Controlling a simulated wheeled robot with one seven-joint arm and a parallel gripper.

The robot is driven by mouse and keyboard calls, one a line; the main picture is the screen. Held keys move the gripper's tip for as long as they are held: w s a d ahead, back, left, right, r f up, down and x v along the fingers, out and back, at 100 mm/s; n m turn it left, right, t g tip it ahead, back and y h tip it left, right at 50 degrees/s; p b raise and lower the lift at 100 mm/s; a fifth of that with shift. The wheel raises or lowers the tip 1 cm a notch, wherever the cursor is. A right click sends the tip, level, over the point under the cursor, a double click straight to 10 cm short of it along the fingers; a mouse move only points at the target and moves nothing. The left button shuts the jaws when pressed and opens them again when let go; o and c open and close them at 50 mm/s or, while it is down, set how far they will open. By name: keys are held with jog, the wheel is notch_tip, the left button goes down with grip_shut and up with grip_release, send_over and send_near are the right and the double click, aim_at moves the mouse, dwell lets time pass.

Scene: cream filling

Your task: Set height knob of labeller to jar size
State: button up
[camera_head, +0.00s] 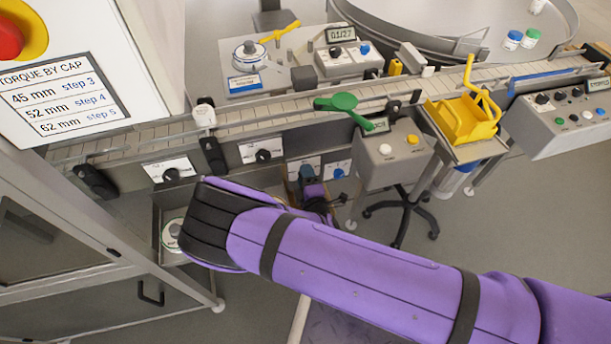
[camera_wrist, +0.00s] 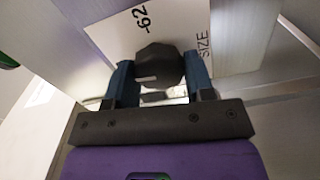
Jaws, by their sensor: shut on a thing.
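In the wrist view, a dark, many-sided knob (camera_wrist: 160,62) sits on a white scale plate (camera_wrist: 225,30) printed with "-62" and "SIZE". A pale pointer mark shows on the knob's lower edge. My gripper (camera_wrist: 160,84) has one blue finger on each side of the knob and is shut on it. In the head view, my gripper (camera_head: 308,174) is at a white plate (camera_head: 300,163) on the machine front below the conveyor. My gripper and arm hide the knob there. How the pointer stands against the scale cannot be read.
Black knobs on plates (camera_head: 262,155) (camera_head: 171,174) are to the left. A grey control box (camera_head: 391,158) with a green paddle (camera_head: 338,103) stands close right. The conveyor (camera_head: 270,118) runs above. An open drawer (camera_head: 160,228) is at lower left.

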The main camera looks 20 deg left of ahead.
jog(key=shift+n, duration=0.7)
jog(key=shift+f, duration=0.1)
jog(key=o, duration=0.9)
